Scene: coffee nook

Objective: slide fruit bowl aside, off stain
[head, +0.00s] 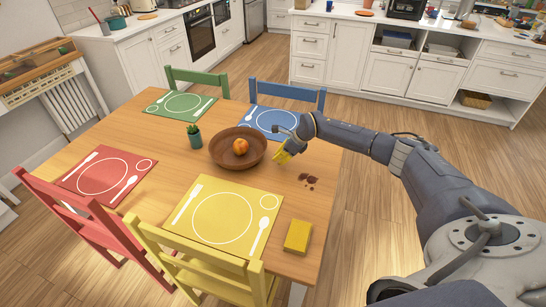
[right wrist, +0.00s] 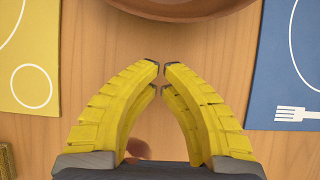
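The brown wooden fruit bowl (head: 222,154) stands upright on the table with an orange fruit (head: 240,146) in it. A dark brown stain (head: 308,180) of several spots lies on bare wood to the right of the bowl, uncovered by it. My right gripper (head: 281,158) is just right of the bowl, pointing down. In the right wrist view its yellow fingers (right wrist: 161,67) are empty with their tips almost together; the bowl's rim (right wrist: 165,11) is ahead of them, apart from the tips. Part of the stain (right wrist: 136,146) shows between the finger bases. My left gripper is out of view.
A small potted plant (head: 194,136) stands left of the bowl. Yellow (head: 224,217), red (head: 107,176), green (head: 180,105) and blue (head: 262,121) placemats surround it. A yellow sponge (head: 298,236) lies at the front right. Bare wood lies around the stain.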

